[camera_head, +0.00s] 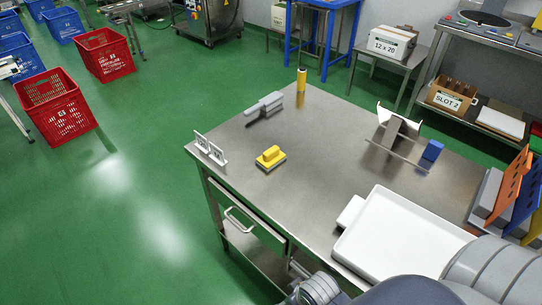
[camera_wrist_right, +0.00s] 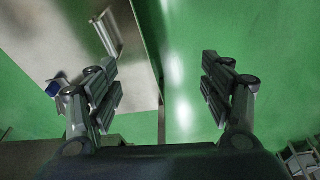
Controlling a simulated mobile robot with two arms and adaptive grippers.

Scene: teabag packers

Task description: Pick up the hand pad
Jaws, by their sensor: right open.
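The hand pad (camera_head: 270,157) has a yellow top grip and a grey base. It lies flat on the steel table (camera_head: 300,185), near the table's left side, in the head view. My right gripper (camera_wrist_right: 160,92) is open and empty in the right wrist view, with green floor and a steel table side beyond its fingers. The hand pad is not seen between them. Parts of my arm show at the bottom right of the head view, apart from the pad. I do not see my left gripper.
A white tray (camera_head: 395,240) lies on the table's front right. A small white stand (camera_head: 210,149) is left of the pad, and a grey-handled tool (camera_head: 264,105) and yellow cylinder (camera_head: 301,80) are behind it. A blue block (camera_head: 433,150) sits to the right. Steel around the pad is clear.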

